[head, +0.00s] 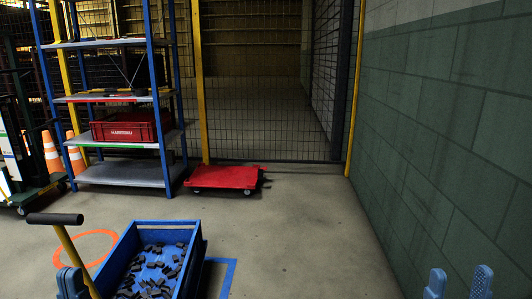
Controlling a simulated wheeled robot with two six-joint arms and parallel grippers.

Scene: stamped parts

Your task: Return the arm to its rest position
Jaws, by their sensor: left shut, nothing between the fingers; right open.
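My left gripper (71,280) shows at the bottom left edge of the head view, shut and empty, its blue fingers together. It appears close beside the yellow handle pole of a blue cart; I cannot tell whether they touch. My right gripper (459,283) shows at the bottom right, its two blue fingers apart with nothing between them. Both arms are mostly out of view below. Several dark stamped parts (152,268) lie loose in the blue cart bin (197,246).
The cart's yellow pole with black handle (55,219) rises at lower left. A blue shelf rack (125,173) holds a red crate (124,127). A red dolly (224,178) stands by the mesh fence. A green block wall (450,130) bounds the right. The middle floor is clear.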

